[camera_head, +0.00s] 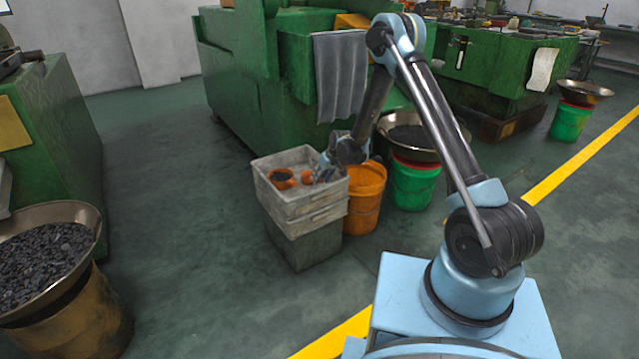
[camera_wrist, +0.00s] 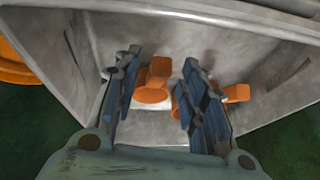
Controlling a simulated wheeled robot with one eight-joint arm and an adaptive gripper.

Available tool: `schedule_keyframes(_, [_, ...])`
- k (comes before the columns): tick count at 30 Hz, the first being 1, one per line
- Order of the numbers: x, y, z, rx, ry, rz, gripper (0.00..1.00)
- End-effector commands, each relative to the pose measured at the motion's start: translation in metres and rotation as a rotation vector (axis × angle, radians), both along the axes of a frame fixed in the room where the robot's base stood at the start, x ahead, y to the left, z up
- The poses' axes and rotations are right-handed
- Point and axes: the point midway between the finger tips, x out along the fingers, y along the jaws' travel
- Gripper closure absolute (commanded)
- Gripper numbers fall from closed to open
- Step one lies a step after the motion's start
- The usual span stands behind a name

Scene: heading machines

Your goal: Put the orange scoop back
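An orange scoop (camera_head: 281,185) lies in a grey crate (camera_head: 318,208) in the head view, with dark matter in its bowl. A second orange piece (camera_head: 306,177) shows to its right, close to my gripper (camera_head: 323,172), which reaches down into the crate. In the wrist view my gripper (camera_wrist: 160,64) has its two blue fingers spread. An orange piece (camera_wrist: 153,82) stands between them, with gaps on both sides. Another orange piece (camera_wrist: 237,93) shows beyond the right finger, which partly hides it. I cannot tell which orange pieces belong together.
The crate sits on a stack beside an orange bucket (camera_head: 364,200). A green bucket (camera_head: 413,186) with a wide pan (camera_head: 391,133) stands behind. A green machine (camera_head: 245,85) is at the back. A pan of dark pieces (camera_head: 45,262) stands at left. Floor between is clear.

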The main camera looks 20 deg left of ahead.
Motion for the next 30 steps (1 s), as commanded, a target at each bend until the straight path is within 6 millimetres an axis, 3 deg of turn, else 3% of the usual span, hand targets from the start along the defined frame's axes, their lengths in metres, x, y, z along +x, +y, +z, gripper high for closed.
schedule_keyframes(15, [-0.014,-0.028,0.066,0.0,0.0,0.0,0.61])
schedule_keyframes(30, [-0.017,-0.037,0.083,-0.001,0.001,-0.003,0.61])
